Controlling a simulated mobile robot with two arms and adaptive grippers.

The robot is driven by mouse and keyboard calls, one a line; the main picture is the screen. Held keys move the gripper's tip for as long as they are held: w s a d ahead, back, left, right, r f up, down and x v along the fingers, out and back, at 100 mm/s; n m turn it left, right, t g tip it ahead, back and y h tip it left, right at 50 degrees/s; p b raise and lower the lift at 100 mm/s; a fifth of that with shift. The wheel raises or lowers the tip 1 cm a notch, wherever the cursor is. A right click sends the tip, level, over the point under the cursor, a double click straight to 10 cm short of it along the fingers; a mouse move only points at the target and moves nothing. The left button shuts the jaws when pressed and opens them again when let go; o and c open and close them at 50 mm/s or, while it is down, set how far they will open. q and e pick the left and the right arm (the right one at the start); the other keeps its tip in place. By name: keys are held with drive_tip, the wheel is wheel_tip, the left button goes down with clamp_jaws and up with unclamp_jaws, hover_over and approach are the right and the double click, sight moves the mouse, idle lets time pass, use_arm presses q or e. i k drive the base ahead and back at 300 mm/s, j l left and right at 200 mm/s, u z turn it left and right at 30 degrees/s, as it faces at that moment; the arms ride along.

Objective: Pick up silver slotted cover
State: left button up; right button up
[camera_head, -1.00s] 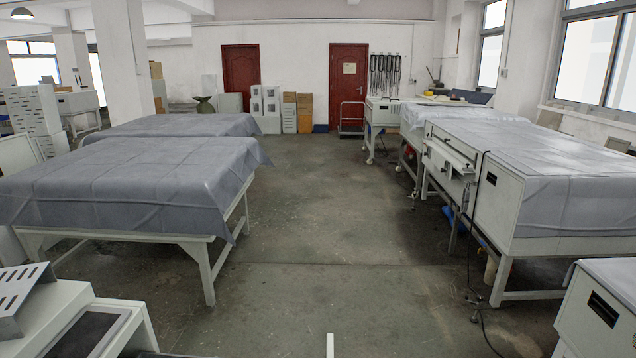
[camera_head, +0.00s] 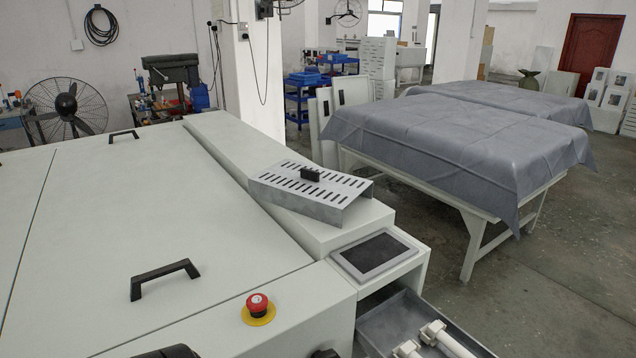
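The silver slotted cover (camera_head: 318,186) is a bent metal plate with rows of dark slots and a small black handle (camera_head: 311,174) on top. It lies at an angle on the narrow raised ledge (camera_head: 235,150) of the large white machine, right of the picture's middle. Its right end reaches to the ledge's side edge. Nothing is touching it from above. Neither of my grippers can be made out. Dark shapes at the bottom edge are cut off, and I cannot tell what they are.
The white machine top (camera_head: 110,210) has black handles (camera_head: 165,278) and a red button (camera_head: 258,304). A dark screen (camera_head: 375,253) sits in front of the cover. Below it is an open grey tray (camera_head: 385,325) with white parts. Cloth-covered tables (camera_head: 455,140) and clear floor lie right.

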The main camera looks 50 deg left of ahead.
sight(310, 184)
drive_tip(key=u, duration=1.65)
drive_tip(key=k+l, duration=0.1)
drive_tip(key=l, duration=0.45)
drive_tip(key=k+l, duration=0.1)
drive_tip(key=l, duration=0.45)
drive_tip(key=i+l+u, duration=0.1)
drive_tip(key=l+u, duration=0.2)
drive_tip(key=l, duration=1.1)
drive_tip(key=l+u, duration=0.25)
drive_tip(key=l, duration=1.1)
drive_tip(key=i+l+u, duration=0.2)
drive_tip(key=i+l, duration=0.3)
drive_tip(key=i+l+u, duration=0.2)
drive_tip(key=i+l, duration=0.3)
drive_tip(key=l, duration=0.15)
